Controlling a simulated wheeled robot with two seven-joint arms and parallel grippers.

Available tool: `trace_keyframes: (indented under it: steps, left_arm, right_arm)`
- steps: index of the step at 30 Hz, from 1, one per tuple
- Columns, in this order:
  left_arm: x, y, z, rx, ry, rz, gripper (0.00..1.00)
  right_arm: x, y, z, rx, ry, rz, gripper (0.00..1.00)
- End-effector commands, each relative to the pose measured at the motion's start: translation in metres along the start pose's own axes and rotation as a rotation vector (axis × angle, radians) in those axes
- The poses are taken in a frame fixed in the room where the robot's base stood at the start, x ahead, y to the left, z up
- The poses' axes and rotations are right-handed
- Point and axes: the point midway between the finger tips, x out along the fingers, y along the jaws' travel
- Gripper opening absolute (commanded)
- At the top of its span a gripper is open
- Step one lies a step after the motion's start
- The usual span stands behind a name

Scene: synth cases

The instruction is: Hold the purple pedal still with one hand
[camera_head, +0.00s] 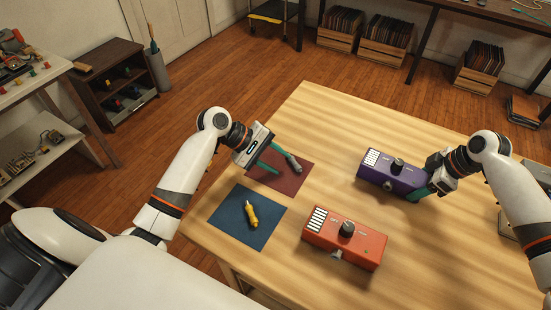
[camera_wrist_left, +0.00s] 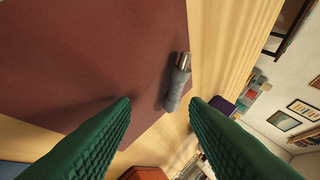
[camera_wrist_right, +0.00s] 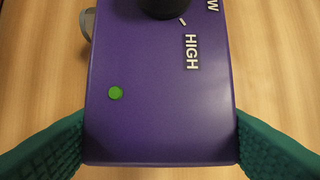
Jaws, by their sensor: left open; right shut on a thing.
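The purple pedal (camera_head: 391,173) lies on the wooden table, right of centre, with a black knob on top and a white striped panel at its left end. My right gripper (camera_head: 424,192) is at its right end. In the right wrist view the purple pedal (camera_wrist_right: 160,90) sits between the green fingers (camera_wrist_right: 160,150), one against each side; a green dot and the word HIGH show on its top. My left gripper (camera_head: 268,158) is open and empty over the maroon mat.
An orange-red pedal (camera_head: 362,252) stands at the table's front middle. The table (camera_head: 330,115) is clear at the back.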

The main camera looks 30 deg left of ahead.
Motion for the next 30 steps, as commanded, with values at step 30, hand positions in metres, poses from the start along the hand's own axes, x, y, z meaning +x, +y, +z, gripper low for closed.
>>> trace_keyframes:
  steps: [30]
  left_arm:
    - [-0.120,0.000,0.000,0.000,0.000,0.001,0.41]
  right_arm:
    - [0.000,0.000,0.000,0.000,0.000,0.000,0.38]
